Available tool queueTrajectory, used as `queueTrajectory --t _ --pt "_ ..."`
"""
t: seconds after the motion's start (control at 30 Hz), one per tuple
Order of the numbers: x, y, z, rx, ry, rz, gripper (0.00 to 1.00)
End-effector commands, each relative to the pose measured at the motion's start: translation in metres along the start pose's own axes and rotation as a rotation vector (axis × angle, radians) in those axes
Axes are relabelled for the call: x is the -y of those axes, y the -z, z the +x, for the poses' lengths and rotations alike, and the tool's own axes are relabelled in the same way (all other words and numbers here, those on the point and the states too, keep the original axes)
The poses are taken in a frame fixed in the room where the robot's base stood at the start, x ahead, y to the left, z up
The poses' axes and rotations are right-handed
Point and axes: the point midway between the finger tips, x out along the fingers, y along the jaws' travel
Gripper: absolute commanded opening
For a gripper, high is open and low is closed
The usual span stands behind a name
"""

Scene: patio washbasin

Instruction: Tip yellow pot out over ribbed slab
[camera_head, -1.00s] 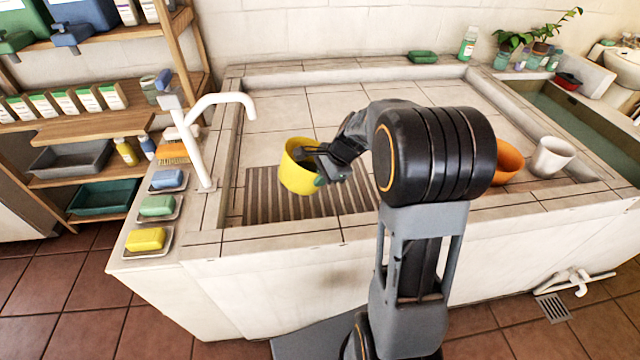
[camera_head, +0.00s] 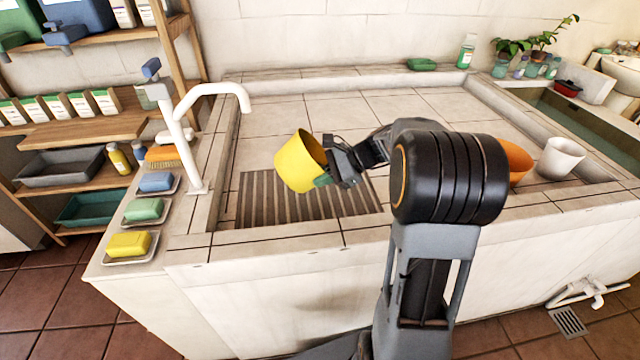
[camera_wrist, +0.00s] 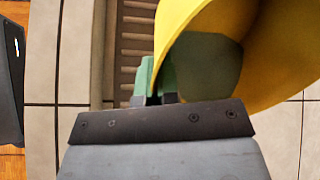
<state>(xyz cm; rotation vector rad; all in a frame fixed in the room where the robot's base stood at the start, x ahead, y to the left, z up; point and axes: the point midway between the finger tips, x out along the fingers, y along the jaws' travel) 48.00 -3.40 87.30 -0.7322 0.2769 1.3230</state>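The yellow pot (camera_head: 297,162) is held above the ribbed slab (camera_head: 270,207), tilted so its mouth leans to the right, toward my arm. My gripper (camera_head: 326,180) is shut on the pot's wall at the rim, with a green fingertip against the outside. The wrist view also shows the yellow pot (camera_wrist: 262,30), with one green finger pad (camera_wrist: 203,70) inside it and the other outside. The ribbed slab (camera_wrist: 133,45) lies below in that view. I see nothing falling from the pot, and its full inside is hidden.
A white tap (camera_head: 190,120) stands left of the slab. Soap dishes with yellow (camera_head: 129,244), green and blue bars line the left ledge. An orange pot (camera_head: 518,160), partly behind my arm, and a white pot (camera_head: 560,158) stand at right. The tiled basin floor behind is clear.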

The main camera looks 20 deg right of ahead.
Motion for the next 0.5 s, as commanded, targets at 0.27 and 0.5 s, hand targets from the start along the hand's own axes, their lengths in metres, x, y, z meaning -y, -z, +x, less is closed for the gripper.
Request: queueTrajectory --t 0.27,0.5 --pt "-0.003 0.008 0.001 0.132 0.044 0.018 0.00" --pt "-0.006 0.020 0.000 0.314 0.104 0.048 0.00"
